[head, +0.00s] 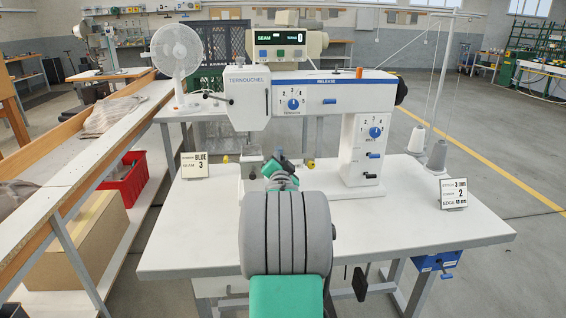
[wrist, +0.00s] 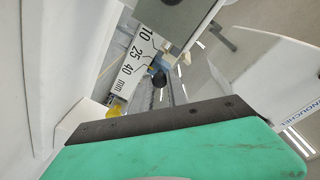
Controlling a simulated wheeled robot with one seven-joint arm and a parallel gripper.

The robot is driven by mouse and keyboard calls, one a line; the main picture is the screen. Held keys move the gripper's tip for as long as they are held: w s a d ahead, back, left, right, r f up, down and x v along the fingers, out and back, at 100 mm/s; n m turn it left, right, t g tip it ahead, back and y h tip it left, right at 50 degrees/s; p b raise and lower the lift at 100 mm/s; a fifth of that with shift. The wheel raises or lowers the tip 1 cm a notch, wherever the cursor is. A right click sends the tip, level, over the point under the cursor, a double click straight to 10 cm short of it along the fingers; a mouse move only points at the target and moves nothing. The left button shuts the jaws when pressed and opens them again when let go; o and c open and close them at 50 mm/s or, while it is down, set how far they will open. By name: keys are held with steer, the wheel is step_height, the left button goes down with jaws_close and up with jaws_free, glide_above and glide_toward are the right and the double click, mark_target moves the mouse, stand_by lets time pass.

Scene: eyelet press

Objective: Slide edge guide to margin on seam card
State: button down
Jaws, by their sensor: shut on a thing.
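The seam card seems to be the white card (head: 453,193) at the table's right, in small print with STITCH 3 mm, NUMBER 2 and an EDGE line that looks like 40 mm. My gripper (head: 279,168), with green parts, is low at the sewing machine's bed and shut on the edge guide; the guide's body and the contact are mostly hidden. I cannot tell which mark the guide is at.
The white sewing machine (head: 320,95) stands above my gripper, with its head at left and column at right. Another card (head: 195,165) reads NUMBER BLUE, SEAM 3. A fan (head: 176,55) and thread cones (head: 437,153) flank it.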

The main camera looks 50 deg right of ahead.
steer(key=shift+s+d, duration=0.1)
steer(key=shift+s, duration=0.05)
steer(key=c, duration=1.5)
jaws_free()
steer(key=shift+s+d, duration=0.1)
steer(key=shift+d, duration=0.05)
steer(key=shift+o, duration=1)
steer(key=v, duration=0.8)
